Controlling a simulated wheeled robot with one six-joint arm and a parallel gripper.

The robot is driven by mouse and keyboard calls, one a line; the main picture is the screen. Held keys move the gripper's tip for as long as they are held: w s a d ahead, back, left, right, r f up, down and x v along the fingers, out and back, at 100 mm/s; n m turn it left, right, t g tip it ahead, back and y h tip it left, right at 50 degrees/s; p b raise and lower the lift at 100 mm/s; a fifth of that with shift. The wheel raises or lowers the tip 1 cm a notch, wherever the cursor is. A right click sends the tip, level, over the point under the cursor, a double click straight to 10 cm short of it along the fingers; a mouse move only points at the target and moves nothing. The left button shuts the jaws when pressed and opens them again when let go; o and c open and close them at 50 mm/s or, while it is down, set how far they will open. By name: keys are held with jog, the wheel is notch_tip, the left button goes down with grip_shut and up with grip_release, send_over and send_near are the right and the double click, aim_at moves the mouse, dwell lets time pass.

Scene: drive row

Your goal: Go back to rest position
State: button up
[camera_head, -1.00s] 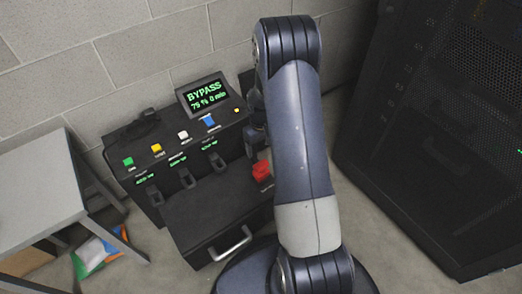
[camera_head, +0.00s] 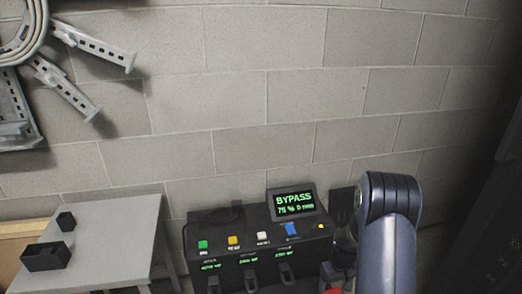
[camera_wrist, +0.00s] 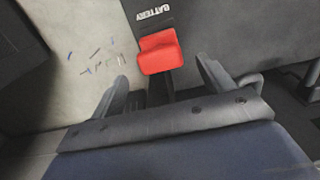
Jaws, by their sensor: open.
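My arm (camera_head: 388,225) rises at the lower right of the head view, in front of the right part of a black control unit (camera_head: 215,254). My gripper (camera_wrist: 178,88) shows in the wrist view with its two fingers apart and nothing between them. A red switch or handle (camera_wrist: 160,52) lies just beyond the fingertips, under a label reading BATTERY. The red part also shows low in the head view (camera_head: 332,292), mostly cut off. The unit's screen (camera_head: 294,202) reads BYPASS with a smaller line below it.
Green, yellow, white and blue buttons line the unit's top. A block wall (camera_head: 240,100) is behind, with metal brackets (camera_head: 95,45) upper left. A dark cabinet (camera_head: 500,225) stands right.

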aim_at(333, 292)
notch_tip(333, 292, down, 6)
jog(key=shift+r+b, duration=0.15)
jog(key=shift+b, duration=0.75)
jog(key=shift+r, duration=0.1)
